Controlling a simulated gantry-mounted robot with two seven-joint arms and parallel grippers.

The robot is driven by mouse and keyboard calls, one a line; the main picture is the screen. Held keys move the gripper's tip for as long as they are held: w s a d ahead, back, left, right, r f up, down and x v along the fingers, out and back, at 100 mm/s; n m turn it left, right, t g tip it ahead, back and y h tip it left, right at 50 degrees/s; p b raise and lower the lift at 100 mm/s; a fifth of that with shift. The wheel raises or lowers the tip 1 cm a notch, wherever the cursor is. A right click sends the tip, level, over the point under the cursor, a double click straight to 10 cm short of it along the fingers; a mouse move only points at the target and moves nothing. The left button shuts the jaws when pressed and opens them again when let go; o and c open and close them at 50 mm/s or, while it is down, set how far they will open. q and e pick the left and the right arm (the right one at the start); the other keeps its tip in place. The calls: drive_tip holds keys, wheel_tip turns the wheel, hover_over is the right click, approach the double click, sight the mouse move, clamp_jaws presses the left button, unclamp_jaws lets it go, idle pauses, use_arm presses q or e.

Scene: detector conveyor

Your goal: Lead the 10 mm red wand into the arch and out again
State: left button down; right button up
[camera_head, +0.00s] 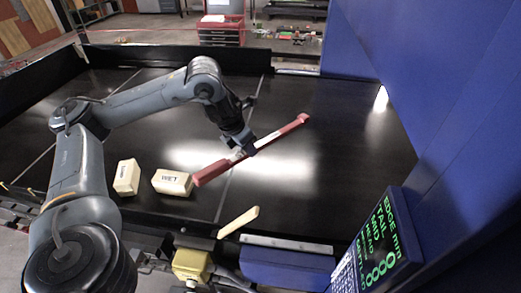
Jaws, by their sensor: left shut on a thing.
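The red wand (283,132) has red ends and a paler middle. My left gripper (243,152) is shut on it near its middle. The wand slants from lower left to upper right over the black conveyor belt (330,200). Whether it touches the belt is hard to tell. The arch's large blue walls (440,90) fill the right side. The wand's far end is to the left of them, apart from them in the picture. The arch's opening is not clearly seen. My right gripper is out of view.
A cream block marked WET (172,182) and another cream block (126,177) lie left of the wand. A cream bar (238,222) is at the near belt edge. A display (382,240) with green text and zeros stands lower right. The belt between wand and arch is clear.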

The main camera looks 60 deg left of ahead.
use_arm(q)
drive_tip(key=s+a+b, duration=0.2)
drive_tip(key=s+a, duration=0.2)
drive_tip(key=s, duration=0.2)
drive_tip(key=shift+s+a, duration=0.35)
drive_tip(key=shift+a, duration=0.05)
drive_tip(key=shift+s, duration=0.1)
